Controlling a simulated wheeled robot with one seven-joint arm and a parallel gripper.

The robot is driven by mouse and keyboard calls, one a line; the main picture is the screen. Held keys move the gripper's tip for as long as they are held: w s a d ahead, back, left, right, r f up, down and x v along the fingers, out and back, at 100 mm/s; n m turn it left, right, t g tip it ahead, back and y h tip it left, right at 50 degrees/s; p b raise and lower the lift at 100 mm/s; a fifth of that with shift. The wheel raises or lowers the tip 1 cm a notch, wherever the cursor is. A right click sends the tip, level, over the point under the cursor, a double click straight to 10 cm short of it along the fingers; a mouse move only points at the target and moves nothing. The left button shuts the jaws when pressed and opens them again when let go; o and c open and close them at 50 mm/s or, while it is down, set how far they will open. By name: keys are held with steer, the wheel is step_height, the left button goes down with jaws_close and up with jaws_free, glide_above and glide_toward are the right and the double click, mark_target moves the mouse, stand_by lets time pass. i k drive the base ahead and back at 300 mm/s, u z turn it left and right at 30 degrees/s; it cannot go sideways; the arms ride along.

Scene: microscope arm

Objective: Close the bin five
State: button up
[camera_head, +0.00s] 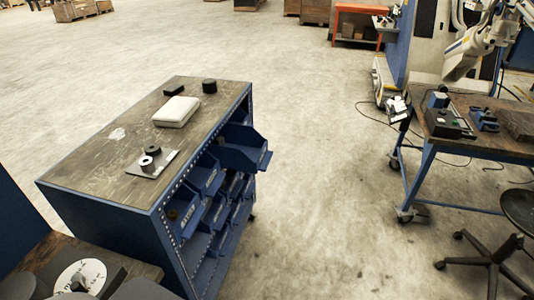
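A blue cabinet (108,213) with a worn wooden top stands left of centre. Its right-hand side holds several blue bins in rows. One upper bin (243,150), toward the far end, sticks well out past the cabinet's side, and its inside shows from above. Other bins, such as the near upper one (183,207), sit further back in the cabinet. The bin labels are too small to read, so I cannot tell a number five on any of them. My gripper is not in view.
A white box (176,111) and small dark parts lie on the cabinet top. A blue-framed workbench (470,142) stands at the right, with a black stool (518,212) in front. Concrete floor (310,190) is clear between cabinet and workbench. A dark surface with discs fills the lower left.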

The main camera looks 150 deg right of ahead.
mark_target(241, 148)
steer(key=z, duration=1.95)
steer(key=k, duration=1.4)
steer(key=z, duration=2.7)
